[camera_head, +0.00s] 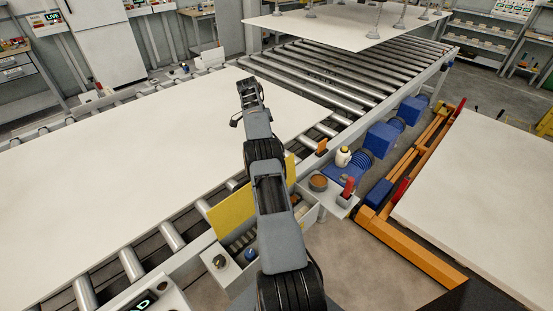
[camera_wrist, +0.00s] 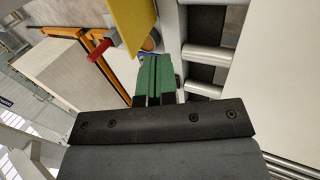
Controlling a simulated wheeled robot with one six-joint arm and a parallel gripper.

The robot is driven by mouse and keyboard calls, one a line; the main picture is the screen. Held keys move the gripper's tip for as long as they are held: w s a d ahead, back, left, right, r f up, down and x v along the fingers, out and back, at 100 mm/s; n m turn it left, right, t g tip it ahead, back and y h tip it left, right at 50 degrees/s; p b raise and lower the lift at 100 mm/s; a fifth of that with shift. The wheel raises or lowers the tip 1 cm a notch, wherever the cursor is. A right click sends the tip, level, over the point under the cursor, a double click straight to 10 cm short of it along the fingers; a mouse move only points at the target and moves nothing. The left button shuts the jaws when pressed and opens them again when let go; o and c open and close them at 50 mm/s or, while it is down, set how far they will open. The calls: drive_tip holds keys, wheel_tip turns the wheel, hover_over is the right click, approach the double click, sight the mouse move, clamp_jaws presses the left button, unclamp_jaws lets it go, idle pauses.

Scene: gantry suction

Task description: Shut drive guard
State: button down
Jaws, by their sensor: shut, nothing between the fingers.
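The drive guard, a yellow panel (camera_head: 228,207), stands raised along the side of the roller conveyor, above an open box with parts inside (camera_head: 240,243). My arm crosses in front of it and hides its middle. In the wrist view the yellow panel (camera_wrist: 133,22) shows at the top. My gripper (camera_wrist: 156,62) has green fingers, shut together and empty. The fingertips appear close to the panel's lower edge in that view; I cannot tell whether they touch it. In the head view I cannot make out the fingers.
A large white sheet (camera_head: 120,150) lies on the conveyor rollers (camera_head: 335,75). A small shelf beside the box holds a brown pot (camera_head: 318,183) and a red-handled item (camera_head: 348,188). Blue motors (camera_head: 383,138) line the conveyor. An orange frame (camera_head: 405,250) stands at right. Grey floor lies between.

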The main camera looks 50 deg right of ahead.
drive_tip(key=s+f+p, duration=0.1)
drive_tip(key=s+f, duration=0.5)
drive_tip(key=s, duration=0.2)
drive_tip(key=shift+a+f+p, duration=0.3)
drive_tip(key=shift+f, duration=0.05)
